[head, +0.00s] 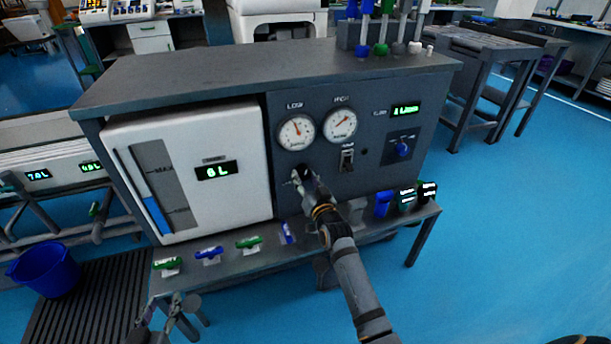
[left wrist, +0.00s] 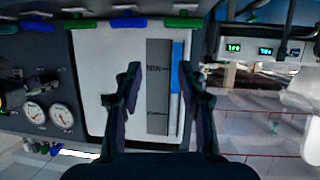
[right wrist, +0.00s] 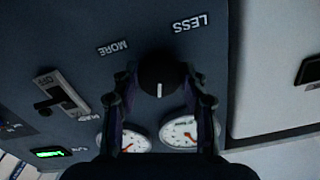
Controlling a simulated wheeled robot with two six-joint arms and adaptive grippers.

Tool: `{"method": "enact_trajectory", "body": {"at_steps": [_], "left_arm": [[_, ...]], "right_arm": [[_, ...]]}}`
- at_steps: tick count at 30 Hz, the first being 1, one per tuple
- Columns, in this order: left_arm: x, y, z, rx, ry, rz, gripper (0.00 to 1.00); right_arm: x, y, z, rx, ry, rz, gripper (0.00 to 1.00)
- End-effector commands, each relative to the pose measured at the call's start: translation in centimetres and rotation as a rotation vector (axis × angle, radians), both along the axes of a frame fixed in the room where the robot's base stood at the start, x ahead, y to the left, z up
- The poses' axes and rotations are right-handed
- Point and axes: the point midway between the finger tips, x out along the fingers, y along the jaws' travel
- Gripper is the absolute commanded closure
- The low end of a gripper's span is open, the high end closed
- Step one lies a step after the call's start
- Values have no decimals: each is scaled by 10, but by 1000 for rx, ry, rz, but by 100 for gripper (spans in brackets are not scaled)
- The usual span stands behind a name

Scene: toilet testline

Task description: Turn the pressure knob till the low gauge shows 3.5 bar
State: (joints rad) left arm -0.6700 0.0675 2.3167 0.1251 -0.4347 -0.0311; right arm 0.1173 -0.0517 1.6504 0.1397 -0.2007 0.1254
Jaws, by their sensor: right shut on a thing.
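The black pressure knob (right wrist: 158,72) with a white mark sits between the words MORE and LESS in the right wrist view. My right gripper (right wrist: 160,98) is shut on it, with one finger on each side. In the head view my right gripper (head: 304,177) largely covers the knob below the gauges. The low gauge (head: 297,132) has a red needle pointing up and slightly left; its numbers are too small to read. It also shows, upside down, in the right wrist view (right wrist: 189,132). My left gripper (left wrist: 160,88) is open and empty, in front of the tank.
The high gauge (head: 340,125) is right of the low one, above a switch (head: 346,160). A blue knob (head: 402,149) is further right. A white tank (head: 190,170) reading 6L fills the panel's left side. Coloured handles (head: 249,242) line the ledge below.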

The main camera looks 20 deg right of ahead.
Motion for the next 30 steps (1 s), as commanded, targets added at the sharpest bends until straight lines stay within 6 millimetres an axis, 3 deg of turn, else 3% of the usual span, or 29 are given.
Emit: {"method": "enact_trajectory", "body": {"at_steps": [6,15,23,30], "left_arm": [[-53,-5,-72,-13,342,-20,60],[-144,-13,-137,-32,750,-55,60],[-140,-10,-126,-12,783,-56,60],[-143,-6,-114,8,845,-55,60]], "right_arm": [[0,0,3,68,1,0,88],[0,1,3,166,3,0,88],[0,1,4,265,7,0,88],[0,2,5,465,14,0,88]]}}
